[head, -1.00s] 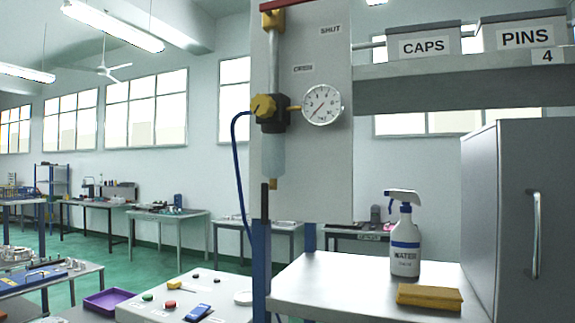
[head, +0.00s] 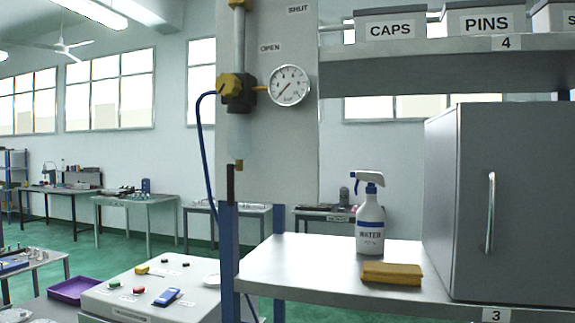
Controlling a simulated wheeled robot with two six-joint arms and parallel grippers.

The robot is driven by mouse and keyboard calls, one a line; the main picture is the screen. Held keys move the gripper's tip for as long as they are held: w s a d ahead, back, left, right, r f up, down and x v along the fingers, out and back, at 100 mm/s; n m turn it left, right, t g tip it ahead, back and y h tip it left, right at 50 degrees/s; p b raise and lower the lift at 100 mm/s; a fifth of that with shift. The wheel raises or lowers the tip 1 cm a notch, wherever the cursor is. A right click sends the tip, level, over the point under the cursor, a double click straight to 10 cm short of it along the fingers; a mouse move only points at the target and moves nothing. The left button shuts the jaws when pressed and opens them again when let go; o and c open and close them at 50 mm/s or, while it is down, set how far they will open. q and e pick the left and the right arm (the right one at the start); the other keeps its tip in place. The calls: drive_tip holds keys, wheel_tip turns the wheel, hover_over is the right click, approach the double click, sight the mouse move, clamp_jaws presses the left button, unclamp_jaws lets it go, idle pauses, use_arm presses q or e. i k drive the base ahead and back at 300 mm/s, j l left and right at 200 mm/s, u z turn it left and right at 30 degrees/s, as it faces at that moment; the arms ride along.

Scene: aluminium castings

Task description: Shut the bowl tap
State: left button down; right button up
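A grey panel (head: 278,150) carries an air unit with a yellow-knobbed black regulator (head: 237,90), and a pale translucent bowl (head: 239,133) hangs under it. A small brass fitting (head: 239,165), which looks like the bowl tap, sits at the bowl's bottom. A brass part (head: 240,4) at the top is cut by the frame. Neither gripper is in view.
A blue hose (head: 203,150) loops down left of the panel. A shelf (head: 310,265) holds a spray bottle (head: 370,222), a yellow sponge (head: 391,273) and a grey cabinet (head: 470,200). A control box (head: 130,290) and purple tray (head: 75,289) are lower left.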

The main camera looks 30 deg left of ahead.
sight(231, 187)
drive_tip(key=u, duration=1.25)
drive_tip(key=j+u, duration=0.3)
